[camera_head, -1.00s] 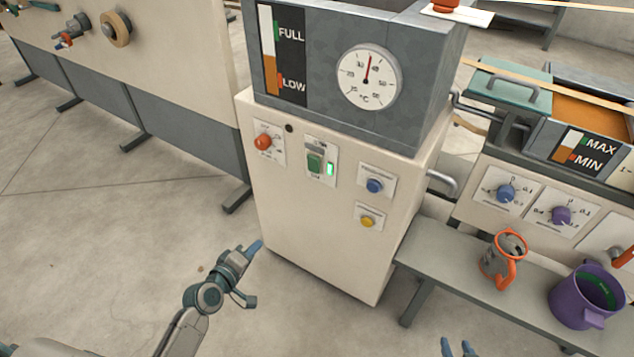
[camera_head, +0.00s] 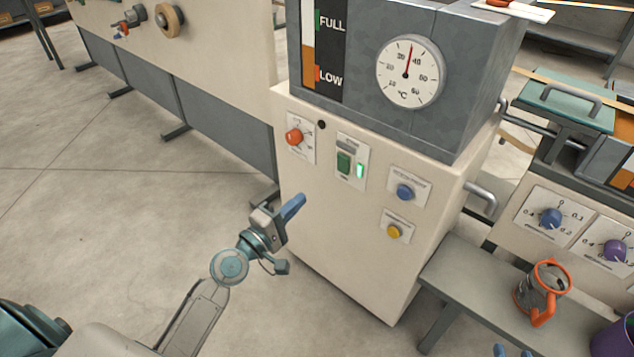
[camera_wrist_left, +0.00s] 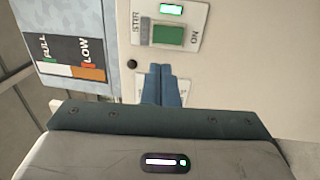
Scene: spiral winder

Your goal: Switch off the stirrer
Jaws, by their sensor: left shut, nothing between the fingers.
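The stirrer switch (camera_head: 344,162) is a green rocker on a white plate on the cream cabinet front, with a lit green lamp (camera_head: 360,171) beside it. In the left wrist view the green rocker (camera_wrist_left: 168,35) shows with the word ON by it and the lit lamp (camera_wrist_left: 171,10) above. My left gripper (camera_head: 293,206) is shut and empty, below and left of the switch in the head view. Its blue fingertips (camera_wrist_left: 162,80) are pressed together just below the rocker in the wrist view, apart from it. Blue tips of my right gripper (camera_head: 512,351) show at the bottom edge.
An orange knob (camera_head: 294,137), a blue button (camera_head: 404,192) and a yellow button (camera_head: 394,232) are near the switch. A dial gauge (camera_head: 409,72) is above. A bench (camera_head: 470,290) with an orange-rimmed jug (camera_head: 541,293) stands at right. Floor at left is clear.

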